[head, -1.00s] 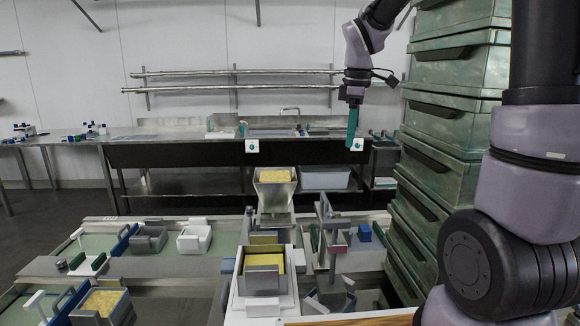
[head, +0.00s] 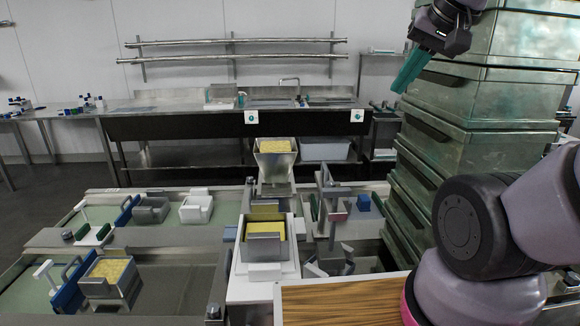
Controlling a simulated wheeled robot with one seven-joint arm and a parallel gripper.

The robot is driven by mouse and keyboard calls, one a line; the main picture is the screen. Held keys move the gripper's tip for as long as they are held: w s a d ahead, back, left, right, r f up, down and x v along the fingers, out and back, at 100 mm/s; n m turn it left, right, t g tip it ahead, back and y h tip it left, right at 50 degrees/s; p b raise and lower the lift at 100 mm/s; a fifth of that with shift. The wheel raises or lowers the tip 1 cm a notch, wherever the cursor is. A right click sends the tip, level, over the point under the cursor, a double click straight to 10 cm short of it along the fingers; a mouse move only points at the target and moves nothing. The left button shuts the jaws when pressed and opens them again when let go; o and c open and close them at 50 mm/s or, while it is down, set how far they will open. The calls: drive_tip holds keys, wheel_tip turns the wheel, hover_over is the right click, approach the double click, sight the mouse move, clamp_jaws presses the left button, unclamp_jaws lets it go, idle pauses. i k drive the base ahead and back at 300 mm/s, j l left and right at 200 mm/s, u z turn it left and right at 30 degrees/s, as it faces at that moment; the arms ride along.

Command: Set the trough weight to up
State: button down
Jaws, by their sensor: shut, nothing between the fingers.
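No part is labelled as the trough weight, so I cannot tell for certain which one it is. A cheese press with a white frame (head: 285,270) stands in the middle, with a yellow block in its grey box (head: 265,246). To its right is a grey upright post with a lever arm (head: 328,195). Troughs with pale green floors lie on the left, with white T-shaped handles (head: 48,276) and blue plates (head: 70,294). My gripper (head: 403,82) is at the upper right, in front of the stacked crates, shut and empty. Its teal fingers slant down and left, well above the press and touching nothing.
A tall stack of greenish metal crates (head: 440,145) stands at right, close to my arm. A wooden board (head: 345,302) lies at front centre. A grey hopper with yellow contents (head: 275,165) stands behind the press. A steel sink bench (head: 180,128) runs along the back.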

sight(331, 256)
drive_tip(key=j, duration=1)
drive_tip(key=j+z, duration=0.35)
drive_tip(key=j, duration=0.25)
